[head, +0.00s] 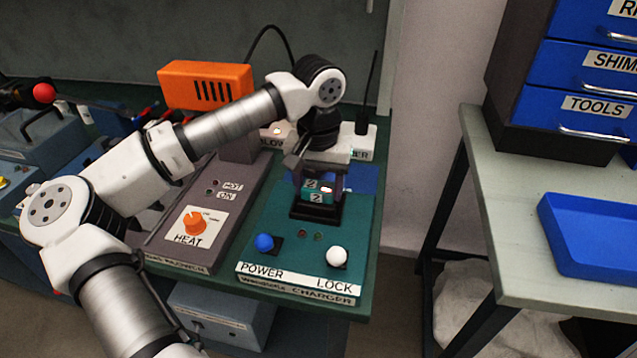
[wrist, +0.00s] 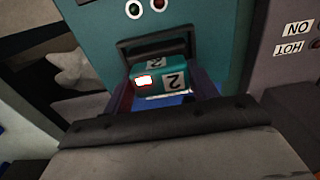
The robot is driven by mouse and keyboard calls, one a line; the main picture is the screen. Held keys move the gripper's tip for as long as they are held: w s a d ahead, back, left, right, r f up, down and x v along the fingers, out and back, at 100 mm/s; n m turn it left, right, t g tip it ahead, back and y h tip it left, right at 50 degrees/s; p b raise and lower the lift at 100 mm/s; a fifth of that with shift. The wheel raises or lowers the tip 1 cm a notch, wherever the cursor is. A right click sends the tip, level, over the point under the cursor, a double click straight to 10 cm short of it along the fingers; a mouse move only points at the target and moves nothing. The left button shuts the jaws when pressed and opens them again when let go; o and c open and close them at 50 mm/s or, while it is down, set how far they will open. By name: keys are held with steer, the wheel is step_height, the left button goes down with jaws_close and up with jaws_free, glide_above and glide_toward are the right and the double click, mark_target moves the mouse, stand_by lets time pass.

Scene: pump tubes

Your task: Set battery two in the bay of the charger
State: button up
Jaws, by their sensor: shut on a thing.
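Battery two (head: 318,190), a teal block with white "2" labels and a small red-and-white patch, is at the black bay (head: 312,212) on top of the teal charger (head: 265,229). My gripper (head: 318,178) comes from above and behind and is shut on the battery. In the wrist view the battery (wrist: 163,80) lies between the two fingers, with the dark bay frame (wrist: 155,47) just beyond it. Whether the battery is seated or slightly above the bay floor, I cannot tell. The charger has a blue POWER knob (head: 264,243) and a white LOCK knob (head: 337,257).
A grey heater unit (head: 190,251) with an orange HEAT knob (head: 194,223) stands close on the left. An orange vented box (head: 207,85) is behind it. A separate bench on the right holds a blue tray (head: 595,240) and labelled drawers (head: 595,70).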

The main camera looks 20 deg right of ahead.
mark_target(319, 186)
steer(key=shift+f+b, duration=0.2)
steer(key=shift+b, duration=0.1)
steer(key=o, duration=1.2)
steer(key=shift+r, duration=0.1)
step_height(319, 186, up, 12)
steer(key=shift+r, duration=0.15)
